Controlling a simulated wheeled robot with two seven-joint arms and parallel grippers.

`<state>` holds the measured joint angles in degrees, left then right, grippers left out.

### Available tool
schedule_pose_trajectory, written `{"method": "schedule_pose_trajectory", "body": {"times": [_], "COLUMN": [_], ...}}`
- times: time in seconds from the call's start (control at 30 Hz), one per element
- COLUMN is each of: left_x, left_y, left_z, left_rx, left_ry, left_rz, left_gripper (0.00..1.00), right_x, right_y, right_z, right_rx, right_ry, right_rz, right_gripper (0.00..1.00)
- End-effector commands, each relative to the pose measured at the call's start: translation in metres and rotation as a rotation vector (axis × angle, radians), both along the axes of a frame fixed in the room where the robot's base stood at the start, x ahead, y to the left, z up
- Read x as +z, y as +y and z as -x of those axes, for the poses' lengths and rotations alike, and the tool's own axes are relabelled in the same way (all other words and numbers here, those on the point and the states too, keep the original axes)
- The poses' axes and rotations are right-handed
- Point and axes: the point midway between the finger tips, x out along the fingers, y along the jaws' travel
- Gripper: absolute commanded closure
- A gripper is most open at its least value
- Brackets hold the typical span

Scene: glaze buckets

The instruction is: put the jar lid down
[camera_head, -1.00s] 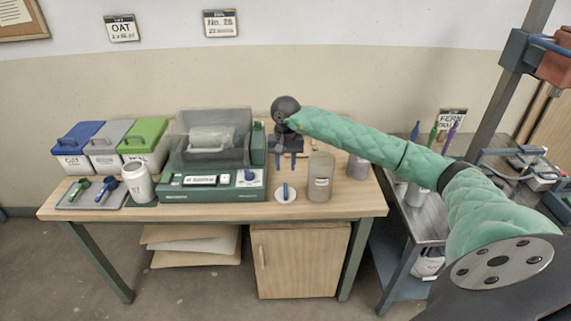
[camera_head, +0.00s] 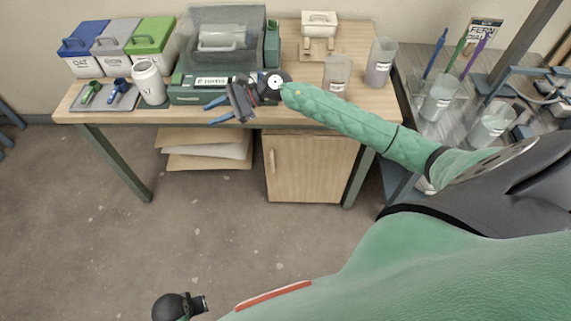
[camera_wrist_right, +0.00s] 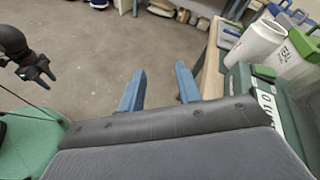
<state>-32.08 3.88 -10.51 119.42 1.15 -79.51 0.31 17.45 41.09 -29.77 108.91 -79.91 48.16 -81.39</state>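The jar lid does not show in any view now; the spot on the table where a white disc with a blue knob lay earlier is covered by my right arm in the head view. My right gripper (camera_head: 218,110) is open over the table's front edge, fingers pointing left. In the right wrist view its two blue fingers (camera_wrist_right: 160,92) stand apart with nothing between them. A clear labelled jar (camera_head: 338,73) stands behind my right forearm. My left gripper (camera_wrist_right: 36,72) is small at the left of the right wrist view, away from the table; its finger gap is unclear.
The wooden table (camera_head: 350,42) carries a green machine with a clear hood (camera_head: 222,30), a white jar (camera_head: 149,82), lidded bins (camera_head: 153,38), a tray with two scoops (camera_head: 122,102) and a second clear jar (camera_head: 381,62). The floor in front (camera_head: 200,220) is clear.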

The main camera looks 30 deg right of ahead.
Motion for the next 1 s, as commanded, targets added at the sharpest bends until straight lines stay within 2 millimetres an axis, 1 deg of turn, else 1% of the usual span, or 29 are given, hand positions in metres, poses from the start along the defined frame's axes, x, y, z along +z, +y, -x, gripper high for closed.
{"method": "schedule_pose_trajectory", "body": {"times": [0.03,0.1,0.2,0.27,0.33,0.43,0.47,0.57,0.6,0.67,0.7,0.77,0.8,0.87,0.9,0.97,1.0], "left_x": [0.0,0.0,0.0,0.0,0.0,0.001,0.0,0.0,0.0,0.0,0.0,0.0,0.0,0.0,0.0,0.0,0.0], "left_y": [0.0,0.0,0.0,0.0,-0.001,-0.001,-0.001,-0.001,-0.001,-0.001,-0.001,-0.001,-0.001,-0.001,-0.001,-0.001,-0.001], "left_z": [0.0,0.0,0.0,0.0,0.0,0.001,0.001,0.001,0.002,0.002,0.002,0.002,0.002,0.002,0.002,0.002,0.002], "left_rx": [0.0,0.0,0.0,0.0,0.001,0.001,0.001,0.001,0.002,0.002,0.002,0.002,0.002,0.002,0.002,0.002,0.002], "left_ry": [0.0,0.0,-0.001,-0.001,-0.001,-0.001,0.0,0.0,0.001,0.001,0.001,0.002,0.002,0.001,0.001,0.001,0.001], "left_rz": [0.0,0.0,0.0,0.001,0.001,0.001,0.002,0.002,0.002,0.002,0.002,0.003,0.003,0.002,0.002,0.002,0.002], "left_gripper": [0.64,0.64,0.64,0.64,0.64,0.64,0.64,0.64,0.64,0.64,0.64,0.64,0.64,0.64,0.64,0.64,0.64], "right_x": [0.002,0.007,0.01,0.008,-0.001,-0.023,-0.032,-0.069,-0.087,-0.115,-0.136,-0.167,-0.189,-0.22,-0.24,-0.269,-0.285], "right_y": [0.014,0.025,0.03,0.027,0.019,0.003,-0.003,-0.022,-0.03,-0.04,-0.046,-0.053,-0.056,-0.059,-0.059,-0.057,-0.053], "right_z": [0.004,0.003,0.001,-0.001,-0.002,0.0,0.002,0.013,0.021,0.035,0.047,0.07,0.087,0.117,0.139,0.176,0.202], "right_rx": [-0.071,-0.177,-0.329,-0.424,-0.534,-0.696,-0.747,-0.921,-0.994,-1.106,-1.185,-1.311,-1.399,-1.539,1.516,1.458,1.423], "right_ry": [0.076,0.193,0.377,0.494,0.637,0.846,0.911,1.123,1.205,1.329,1.409,1.523,1.597,1.697,-1.623,-1.487,-1.396], "right_rz": [-0.131,-0.31,-0.566,-0.717,-0.891,-1.135,-1.208,-1.448,-1.541,-1.681,-1.773,-1.909,-1.997,-2.127,2.042,1.887,1.787], "right_gripper": [0.66,0.66,0.66,0.66,0.66,0.66,0.66,0.66,0.66,0.66,0.66,0.66,0.66,0.66,0.66,0.66,0.66]}}
